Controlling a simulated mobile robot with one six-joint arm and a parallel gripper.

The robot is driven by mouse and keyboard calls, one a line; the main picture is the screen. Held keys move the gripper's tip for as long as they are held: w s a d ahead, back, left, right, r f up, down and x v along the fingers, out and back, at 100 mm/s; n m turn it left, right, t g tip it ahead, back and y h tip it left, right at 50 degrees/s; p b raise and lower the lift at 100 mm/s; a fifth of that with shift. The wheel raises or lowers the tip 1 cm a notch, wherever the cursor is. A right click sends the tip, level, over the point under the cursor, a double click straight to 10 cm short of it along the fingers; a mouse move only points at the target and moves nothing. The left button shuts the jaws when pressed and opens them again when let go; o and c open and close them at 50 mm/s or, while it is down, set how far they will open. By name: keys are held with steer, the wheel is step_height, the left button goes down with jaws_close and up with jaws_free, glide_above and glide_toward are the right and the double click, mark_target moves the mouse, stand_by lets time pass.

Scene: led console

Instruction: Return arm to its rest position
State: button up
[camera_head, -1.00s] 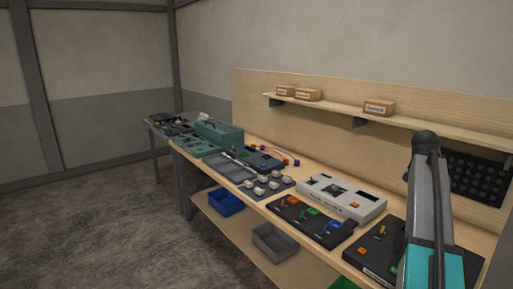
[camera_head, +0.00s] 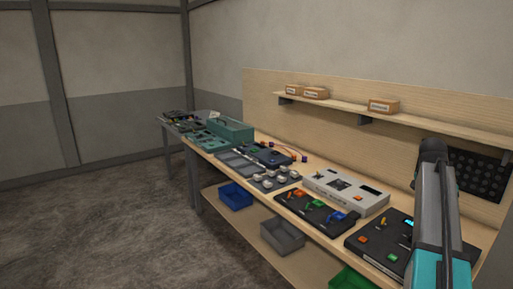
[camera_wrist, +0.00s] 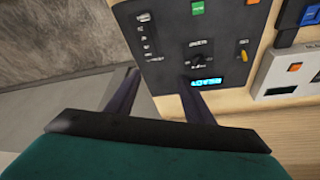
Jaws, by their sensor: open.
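My arm (camera_head: 440,215) rises at the right edge of the head view, in front of the workbench, and its gripper is hidden there. In the wrist view my gripper (camera_wrist: 162,82) shows two dark fingers spread apart with nothing between them. The gripper is above the bench's front edge, near a black console panel (camera_wrist: 165,40) with a lit blue display, a knob and labels. In the head view this black console (camera_head: 380,245) lies at the near right end of the bench, partly behind my arm.
The workbench holds a black panel with coloured levers (camera_head: 315,212), a white console (camera_head: 347,192) and a teal toolbox (camera_head: 231,129). Blue (camera_head: 235,196), grey (camera_head: 283,236) and green (camera_head: 350,279) bins sit below. A shelf (camera_head: 430,118) carries small boxes. Open floor (camera_head: 100,220) lies to the left.

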steer(key=w+a+f+n+y, duration=0.25)
steer(key=a+f+n, duration=0.45)
steer(key=a+f, duration=1.5)
steer(key=s+a+f+n+y, duration=0.1)
steer(key=s+a+f+n, duration=0.4)
steer(key=a+f, duration=0.55)
steer(key=s+a+f+n+y, duration=0.1)
steer(key=s+a+f+n, duration=0.2)
steer(key=s+a+f, duration=0.55)
steer(key=s+a+f+g+b, duration=0.1)
steer(key=s+f+g+b, duration=0.1)
steer(key=s+f, duration=0.6)
steer(key=s+a+f+g+b, duration=0.2)
steer(key=s+f+b, duration=0.2)
steer(key=s+f, duration=0.4)
steer(key=s+a+f+n+g+b, duration=0.1)
steer(key=s+f+b, duration=0.3)
steer(key=s+f, duration=0.5)
step_height(320, 180, down, 5)
steer(key=shift+a+f+g, duration=0.1)
steer(key=shift+a+g, duration=0.55)
steer(key=shift+g, duration=0.05)
